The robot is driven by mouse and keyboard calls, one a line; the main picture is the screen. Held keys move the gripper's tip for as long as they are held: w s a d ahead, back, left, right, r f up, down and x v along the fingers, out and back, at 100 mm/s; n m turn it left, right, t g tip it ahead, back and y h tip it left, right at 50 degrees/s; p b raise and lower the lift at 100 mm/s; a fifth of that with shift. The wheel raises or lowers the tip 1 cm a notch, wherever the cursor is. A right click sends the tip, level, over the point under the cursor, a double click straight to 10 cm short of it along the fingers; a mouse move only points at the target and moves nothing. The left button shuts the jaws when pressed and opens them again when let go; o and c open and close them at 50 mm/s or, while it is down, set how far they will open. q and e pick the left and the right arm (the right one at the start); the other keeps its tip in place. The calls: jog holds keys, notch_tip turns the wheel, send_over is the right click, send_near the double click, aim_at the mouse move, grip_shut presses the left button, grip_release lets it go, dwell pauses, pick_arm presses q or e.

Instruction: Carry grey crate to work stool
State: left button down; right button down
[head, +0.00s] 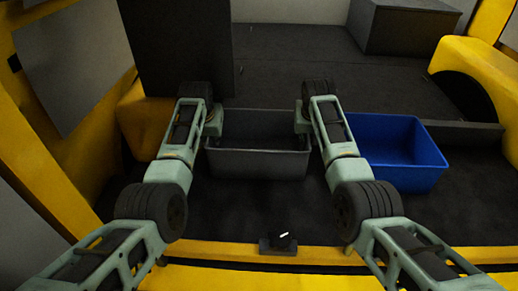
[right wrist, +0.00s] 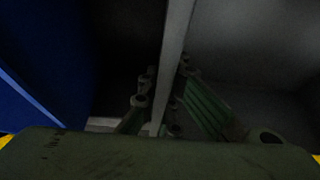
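The grey crate (head: 258,164) sits on the dark floor, upright and seemingly empty, in the middle of the head view. My left gripper (head: 213,124) is at the crate's left end wall; its fingertips are too small and covered to read. My right gripper (head: 303,122) is at the right end wall. In the right wrist view the crate's rim (right wrist: 174,50) runs between the right gripper's green fingers (right wrist: 168,95), which close in on both sides of it. I cannot make out a work stool with certainty.
A blue crate (head: 395,150) stands close to the right of the grey crate; its wall shows in the right wrist view (right wrist: 45,70). A tall dark box (head: 175,45) stands behind left, a low grey box (head: 405,27) far back right. Dark floor behind is open. Yellow frames flank both sides.

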pick_arm(q)
jog(key=shift+r, duration=0.15)
pick_arm(e)
jog(key=shift+r, duration=0.1)
